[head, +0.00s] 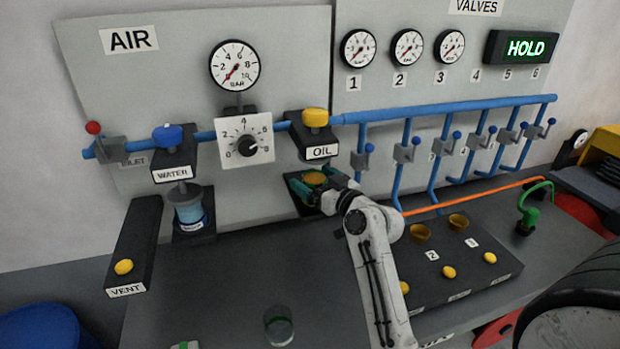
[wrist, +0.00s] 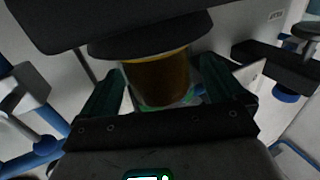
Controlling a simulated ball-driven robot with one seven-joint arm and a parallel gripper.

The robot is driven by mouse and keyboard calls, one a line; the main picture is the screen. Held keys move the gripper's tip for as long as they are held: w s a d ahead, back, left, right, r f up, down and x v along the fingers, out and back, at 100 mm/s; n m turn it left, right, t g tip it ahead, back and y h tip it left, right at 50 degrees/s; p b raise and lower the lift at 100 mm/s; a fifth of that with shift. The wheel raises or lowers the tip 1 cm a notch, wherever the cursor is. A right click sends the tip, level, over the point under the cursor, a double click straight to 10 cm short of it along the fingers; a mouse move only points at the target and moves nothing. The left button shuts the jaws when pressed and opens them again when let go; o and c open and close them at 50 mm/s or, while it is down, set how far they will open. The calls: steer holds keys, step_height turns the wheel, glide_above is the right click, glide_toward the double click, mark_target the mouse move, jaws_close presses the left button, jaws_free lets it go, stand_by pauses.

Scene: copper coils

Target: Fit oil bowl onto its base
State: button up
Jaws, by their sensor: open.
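The oil bowl, an amber cup, shows in the wrist view (wrist: 160,80) and partly in the head view (head: 315,177), below the black OIL block (head: 317,153) with its yellow knob. In the wrist view a dark round rim (wrist: 150,42) lies against the bowl's upper end, under a larger dark block. I cannot tell whether the bowl is locked there. My gripper (head: 330,190) is open, its two teal fingers on either side of the bowl; the wrist view shows them too (wrist: 165,90). A gap shows at the right finger; contact at the left is unclear.
The WATER unit (head: 188,210) stands to the left with a filled bowl. A clear cup (head: 279,325) stands on the table's front. A dark box (head: 460,265) with yellow buttons lies right of my arm. Blue pipes (head: 440,108) run along the wall panel.

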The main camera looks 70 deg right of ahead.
steer(key=b+v, duration=0.2)
steer(key=v, duration=0.8)
stand_by(0.3)
